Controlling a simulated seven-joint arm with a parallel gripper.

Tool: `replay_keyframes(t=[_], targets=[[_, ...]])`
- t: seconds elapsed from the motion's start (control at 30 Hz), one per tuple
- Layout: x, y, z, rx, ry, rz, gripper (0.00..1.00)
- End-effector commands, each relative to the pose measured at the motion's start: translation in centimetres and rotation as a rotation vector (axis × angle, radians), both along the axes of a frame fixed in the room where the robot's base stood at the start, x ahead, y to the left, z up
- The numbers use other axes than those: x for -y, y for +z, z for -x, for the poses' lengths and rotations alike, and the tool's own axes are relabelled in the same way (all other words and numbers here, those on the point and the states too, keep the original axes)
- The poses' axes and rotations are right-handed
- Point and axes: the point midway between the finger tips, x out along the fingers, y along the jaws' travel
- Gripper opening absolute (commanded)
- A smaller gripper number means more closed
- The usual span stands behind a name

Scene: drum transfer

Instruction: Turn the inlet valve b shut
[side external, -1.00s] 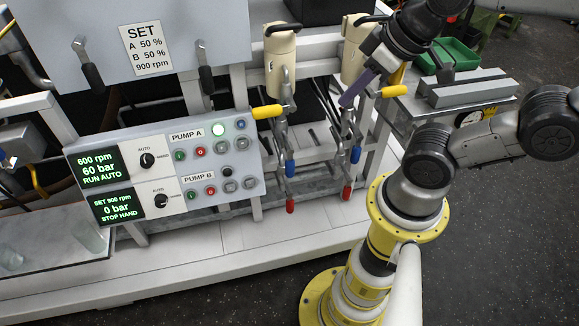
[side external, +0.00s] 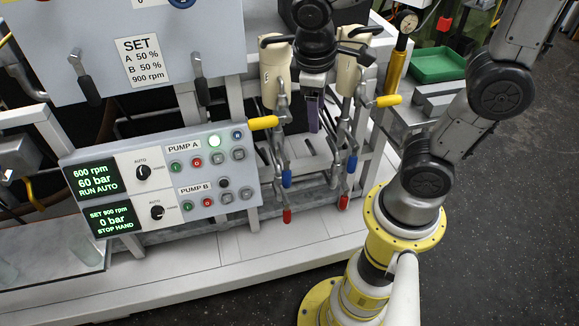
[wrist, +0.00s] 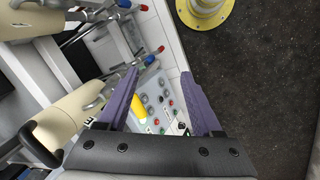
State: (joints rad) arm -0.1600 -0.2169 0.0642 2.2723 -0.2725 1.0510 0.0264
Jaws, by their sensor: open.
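No label that I can read marks inlet valve b. The valve handles in the side view are a left yellow one (side external: 263,123), a right yellow one (side external: 388,101), two blue-tipped levers (side external: 287,178) (side external: 352,165) and two red-tipped levers (side external: 287,216) (side external: 343,202). My gripper (side external: 313,118), with purple fingers, is between the two bodies and touches no handle that I can see. In the wrist view my gripper (wrist: 160,75) is open and empty. A yellow handle (wrist: 138,107) shows beyond its fingers.
The pump panel (side external: 165,180) reads 600 rpm, 60 bar, RUN AUTO above and 0 bar, STOP HAND below. A sign (side external: 140,62) reads SET A 50 %, B 50 %, 900 rpm. White frame posts stand around the levers. A green tray (side external: 438,63) is at the back right.

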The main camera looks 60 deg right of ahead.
Motion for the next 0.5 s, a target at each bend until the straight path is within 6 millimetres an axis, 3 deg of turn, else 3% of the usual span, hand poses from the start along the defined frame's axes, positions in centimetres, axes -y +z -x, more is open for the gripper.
replay_keyframes(t=[0.5], targets=[[-0.3,-10.7,-7.8,-0.522,0.349,0.463,0.67]])
